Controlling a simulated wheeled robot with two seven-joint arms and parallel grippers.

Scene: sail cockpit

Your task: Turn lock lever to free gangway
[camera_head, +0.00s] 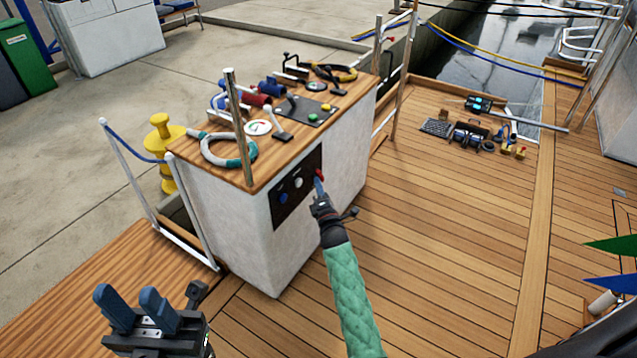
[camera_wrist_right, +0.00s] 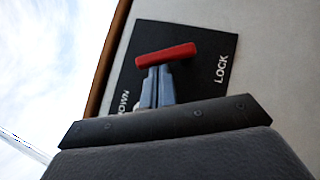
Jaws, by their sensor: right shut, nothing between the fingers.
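The red lock lever (camera_head: 319,174) is on a black panel (camera_head: 290,195) on the side of the white console. In the right wrist view the red lever (camera_wrist_right: 166,54) lies across the panel (camera_wrist_right: 205,62), slightly tilted, with the word LOCK on the right and a partly hidden label ending in "OWN" at lower left. My right gripper (camera_head: 318,184) is at the lever. Its blue-grey fingers (camera_wrist_right: 156,85) are together, with tips right by the lever; I cannot tell whether they touch. My left gripper (camera_head: 130,297) is low at the left, fingers apart and empty.
The console's wooden top (camera_head: 240,170) carries a coiled rope (camera_head: 228,162), a gauge, winch handles and a control plate. Blue and white knobs share the panel. A metal post (camera_head: 237,125) stands at the console. Gear lies on the far deck. The deck right of the console is clear.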

